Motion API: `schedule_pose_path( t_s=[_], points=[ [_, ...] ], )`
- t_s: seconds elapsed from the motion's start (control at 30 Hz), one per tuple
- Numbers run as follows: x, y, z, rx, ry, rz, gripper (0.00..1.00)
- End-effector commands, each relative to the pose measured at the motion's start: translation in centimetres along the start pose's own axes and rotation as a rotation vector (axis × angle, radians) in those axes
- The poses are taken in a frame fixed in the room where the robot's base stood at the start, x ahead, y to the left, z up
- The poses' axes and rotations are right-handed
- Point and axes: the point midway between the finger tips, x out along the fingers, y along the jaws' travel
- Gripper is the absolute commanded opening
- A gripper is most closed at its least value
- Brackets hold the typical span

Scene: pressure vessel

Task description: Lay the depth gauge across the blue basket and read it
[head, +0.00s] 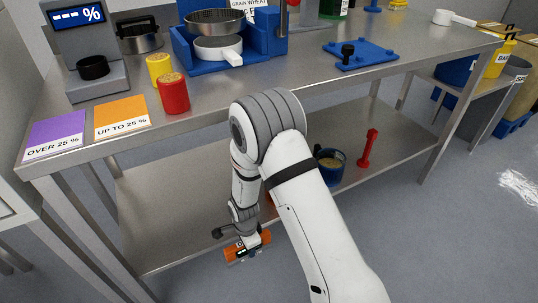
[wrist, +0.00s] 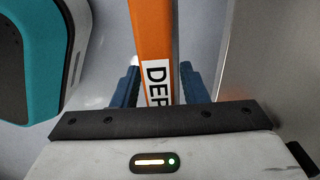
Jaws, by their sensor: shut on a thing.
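My gripper (head: 246,249) hangs low in front of the bench, near the front edge of its lower shelf. It is shut on the orange depth gauge (head: 262,238). In the wrist view the gauge (wrist: 152,35) stands between the two blue fingers of my gripper (wrist: 158,88), its label showing "DEP". The rest of the label and the gauge's far end are out of view there. A round blue container (head: 341,163) with tan contents, which looks like the blue basket, stands on the lower shelf, right of my arm. The arm partly hides its left side. The gauge is apart from it.
A red upright tool (head: 367,149) stands on the shelf right of the blue container. The bench top (head: 290,85) above holds a display scale (head: 85,55), red and yellow cylinders, purple and orange cards, and a blue sieve stand (head: 262,40). The shelf's left part (head: 165,215) is clear.

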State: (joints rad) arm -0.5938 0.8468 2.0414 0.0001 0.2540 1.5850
Motion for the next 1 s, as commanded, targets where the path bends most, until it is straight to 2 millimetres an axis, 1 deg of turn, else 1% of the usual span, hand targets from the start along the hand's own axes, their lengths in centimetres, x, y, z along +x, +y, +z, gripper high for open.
schedule_pose_path(
  t_s=[0.17, 0.27, 0.4, 0.6, 0.7, 0.8, 1.0],
  points=[
    [-3.3, -1.1, -4.3, -0.129, 0.001, -0.008, 0.12],
    [-5.9, -1.5, -7.8, -0.245, 0.003, -0.009, 0.12],
    [-9.7, -1.2, -12.7, -0.415, 0.004, -0.008, 0.12],
    [-15.1, 0.6, -19.4, -0.655, 0.006, -0.006, 0.12],
    [-17.4, 1.8, -22.1, -0.76, 0.006, -0.005, 0.12],
    [-19.3, 3.0, -24.2, -0.849, 0.006, -0.004, 0.12],
    [-22.6, 5.4, -27.5, -0.994, 0.006, -0.002, 0.12]
  ],
)
